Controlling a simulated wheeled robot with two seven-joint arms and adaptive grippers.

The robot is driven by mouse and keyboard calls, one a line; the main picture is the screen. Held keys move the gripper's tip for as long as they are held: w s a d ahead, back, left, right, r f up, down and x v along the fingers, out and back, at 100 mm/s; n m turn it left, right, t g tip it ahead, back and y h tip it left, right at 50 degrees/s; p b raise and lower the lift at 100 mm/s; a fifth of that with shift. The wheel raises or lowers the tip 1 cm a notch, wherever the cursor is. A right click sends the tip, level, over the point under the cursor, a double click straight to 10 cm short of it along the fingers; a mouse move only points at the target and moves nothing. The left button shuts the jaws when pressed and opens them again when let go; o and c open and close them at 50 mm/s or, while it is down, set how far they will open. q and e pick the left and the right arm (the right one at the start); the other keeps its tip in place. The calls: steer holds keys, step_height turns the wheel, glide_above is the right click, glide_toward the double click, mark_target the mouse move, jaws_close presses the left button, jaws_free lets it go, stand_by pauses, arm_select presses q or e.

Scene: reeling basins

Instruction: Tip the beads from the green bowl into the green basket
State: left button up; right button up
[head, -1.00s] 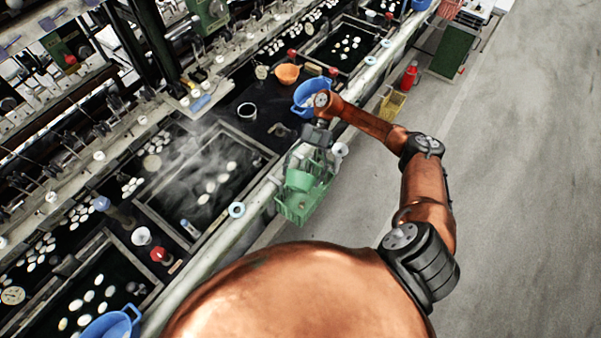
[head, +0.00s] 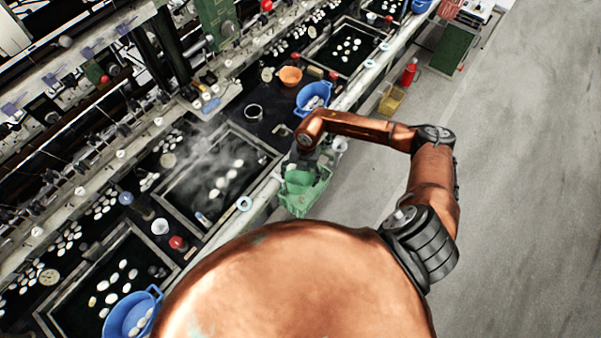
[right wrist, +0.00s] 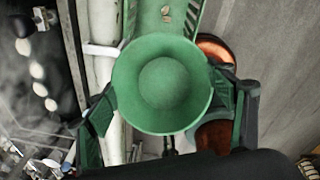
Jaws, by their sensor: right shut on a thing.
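The green bowl (head: 298,180) is at the near side of the basin bench, over the green basket (head: 308,199). My right gripper (head: 300,168) reaches down to it, partly hidden under my orange arm. In the right wrist view the bowl (right wrist: 162,82) sits between the two green-padded fingers of my right gripper (right wrist: 165,92), which is shut on it. Part of the basket (right wrist: 165,14) shows beyond the bowl there. No beads are visible in either view, and I cannot tell how far the bowl is tilted. My left gripper is not in view.
A steaming basin (head: 220,172) with white cocoons lies left of the basket. Blue bowls stand on the bench at the upper middle (head: 314,96) and lower left (head: 131,314). A yellow basket (head: 391,101) and red bottle (head: 409,73) stand beyond. The floor at right is clear.

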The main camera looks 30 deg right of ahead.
steer(key=r+t+h+p, duration=0.1)
steer(key=r+h+p, duration=0.1)
steer(key=p, duration=0.1)
steer(key=shift+s+a+r+t, duration=0.1)
steer(key=shift+a+r+t, duration=0.05)
steer(key=shift+a+t, duration=0.2)
steer(key=shift+s+a+r+t+h, duration=0.15)
steer(key=shift+r+t+h, duration=0.15)
steer(key=shift+t+h, duration=0.35)
steer(key=shift+r+t+h, duration=0.55)
steer(key=shift+t+h, duration=0.05)
steer(key=shift+h, duration=0.35)
